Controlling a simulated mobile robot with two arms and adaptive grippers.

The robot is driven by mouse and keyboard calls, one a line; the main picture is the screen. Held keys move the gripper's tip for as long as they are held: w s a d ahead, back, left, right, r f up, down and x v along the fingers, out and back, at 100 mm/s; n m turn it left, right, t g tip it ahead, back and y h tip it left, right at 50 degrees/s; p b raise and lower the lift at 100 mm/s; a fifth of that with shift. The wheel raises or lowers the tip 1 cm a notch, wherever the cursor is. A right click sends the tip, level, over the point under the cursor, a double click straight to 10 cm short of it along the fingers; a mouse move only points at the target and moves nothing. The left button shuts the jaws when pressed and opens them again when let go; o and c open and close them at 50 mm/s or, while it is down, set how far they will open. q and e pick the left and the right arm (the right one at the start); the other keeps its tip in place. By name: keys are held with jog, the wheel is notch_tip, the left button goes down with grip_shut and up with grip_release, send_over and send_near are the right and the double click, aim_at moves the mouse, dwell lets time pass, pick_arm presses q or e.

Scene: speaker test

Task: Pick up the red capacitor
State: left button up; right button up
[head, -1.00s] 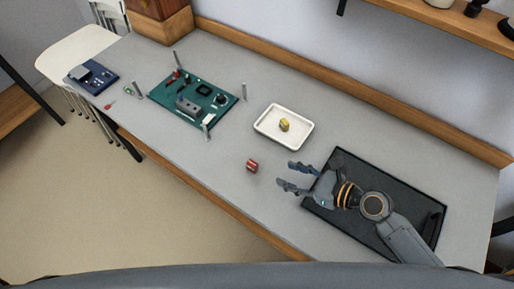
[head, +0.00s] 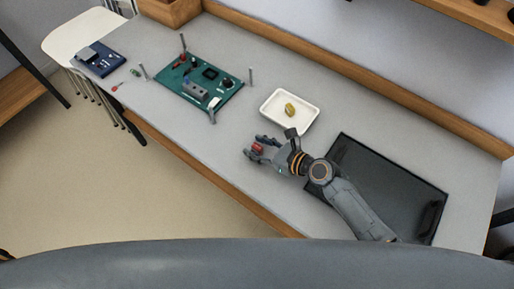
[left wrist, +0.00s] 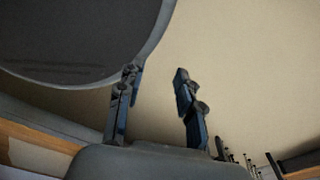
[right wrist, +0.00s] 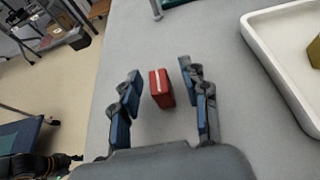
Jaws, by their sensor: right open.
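The red capacitor (head: 258,148) is a small red block with a pale stripe, resting on the grey table. In the right wrist view the red capacitor (right wrist: 161,88) lies between the fingertips, with a gap on both sides. My right gripper (head: 256,146) is open around it in the head view, and its open fingers also show in the right wrist view (right wrist: 158,80). My left gripper (left wrist: 157,75) shows only in the left wrist view, with its fingers apart and nothing between them, over the floor.
A white tray (head: 272,111) with a yellow part (head: 290,110) stands beyond my right gripper. A green circuit board (head: 219,99) with posts is further left, and a blue board (head: 98,60) at the far left. A black mat (head: 385,185) lies at right.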

jog(key=shift+w+a+f, duration=0.1)
jog(key=shift+a, duration=0.05)
grip_shut()
